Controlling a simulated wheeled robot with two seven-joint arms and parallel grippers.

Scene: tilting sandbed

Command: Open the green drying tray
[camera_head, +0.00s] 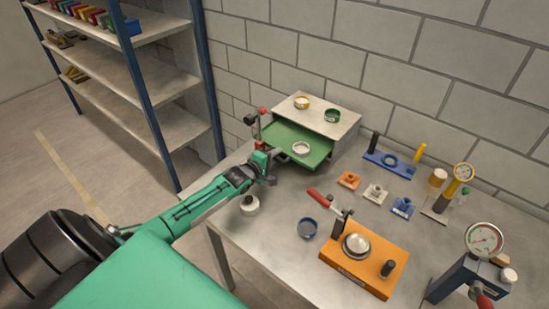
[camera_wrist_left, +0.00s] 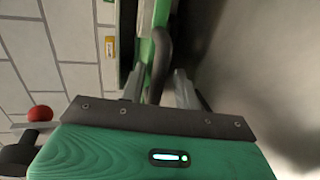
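The green drying tray (camera_head: 283,139) is slid partway out of a pale cabinet (camera_head: 338,130) at the back left of the table, with a small white dish (camera_head: 301,148) on it. My left gripper (camera_head: 271,168) is at the tray's front edge. In the left wrist view, the green tray edge (camera_wrist_left: 147,50) and a dark curved handle (camera_wrist_left: 162,52) show between the fingers of my left gripper (camera_wrist_left: 158,88). The fingers stand apart, with gaps beside the handle. My right gripper is not in view.
A yellow-topped pot (camera_head: 302,102) and a green pot (camera_head: 332,116) stand on the cabinet. A red-knobbed post (camera_head: 257,124) stands left of the tray. A white jar (camera_head: 250,205) is below my left wrist. An orange fixture (camera_head: 372,270) and blue dish (camera_head: 307,229) are nearer.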

